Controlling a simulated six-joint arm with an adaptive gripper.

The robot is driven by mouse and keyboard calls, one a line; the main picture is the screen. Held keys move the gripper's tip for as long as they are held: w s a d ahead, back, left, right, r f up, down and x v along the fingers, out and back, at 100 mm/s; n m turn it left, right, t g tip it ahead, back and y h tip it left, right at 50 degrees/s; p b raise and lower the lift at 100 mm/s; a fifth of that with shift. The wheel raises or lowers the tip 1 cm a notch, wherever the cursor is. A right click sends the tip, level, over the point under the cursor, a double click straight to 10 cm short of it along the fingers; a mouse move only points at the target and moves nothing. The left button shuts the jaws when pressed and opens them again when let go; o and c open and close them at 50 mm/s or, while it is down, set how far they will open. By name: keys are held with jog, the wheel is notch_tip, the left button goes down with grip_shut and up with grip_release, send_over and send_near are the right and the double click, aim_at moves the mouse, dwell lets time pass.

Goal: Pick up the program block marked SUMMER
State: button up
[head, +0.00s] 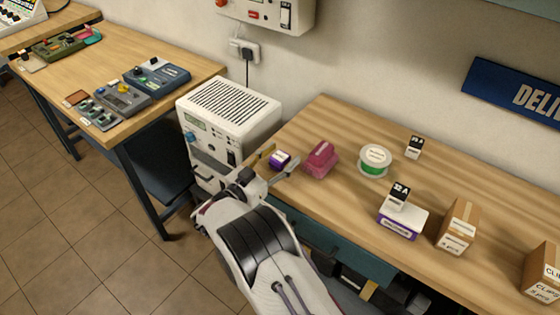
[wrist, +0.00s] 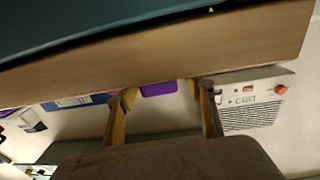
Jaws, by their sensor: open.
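No block with a readable SUMMER mark shows. A small purple block (head: 280,160) with a white label sits near the left front of the right-hand bench (head: 331,112); its print is too small to read. My gripper (head: 281,165) is open and empty at the bench's front edge, with its fingers to either side of the purple block in the head view. In the wrist view my open gripper (wrist: 163,102) frames a purple patch (wrist: 158,89), seen partly past the bench edge. I cannot tell how far the fingertips are from the block.
A pink block (head: 320,160) stands close right of the purple block. A white machine (head: 228,125) stands left of the bench.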

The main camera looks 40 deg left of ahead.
aim_at(280, 156)
jog(key=c, duration=1.2)
jog(key=shift+c, duration=0.2)
jog(key=shift+r, duration=0.1)
jog(key=shift+r, duration=4.9)
